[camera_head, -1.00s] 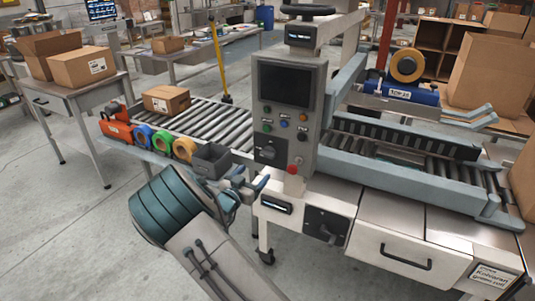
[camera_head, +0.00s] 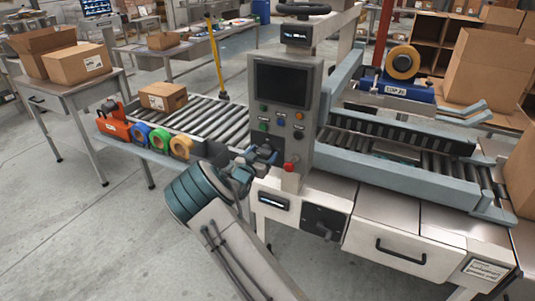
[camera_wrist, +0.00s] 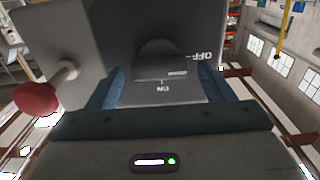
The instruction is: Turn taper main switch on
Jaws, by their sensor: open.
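The taper's main switch, a dark rotary knob (camera_wrist: 160,58) on a dark plate, is in the middle of the wrist view. ON and OFF labels appear upside down, ON below the knob and OFF at its right. A short pale mark shows on the knob's lower right; which label it points at is unclear. My gripper (camera_wrist: 160,88) is open, its two blue fingers on either side of the knob, with no clear contact. In the head view my gripper (camera_head: 262,156) is at the lower left of the grey control panel (camera_head: 308,128) and hides the switch.
A red mushroom button (camera_head: 290,165) stands close to the right of my gripper; it also shows at left in the wrist view (camera_wrist: 38,97). Tape rolls (camera_head: 160,139) and a dark bin (camera_head: 212,150) sit left of my gripper. A drawer front (camera_head: 400,250) is below right.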

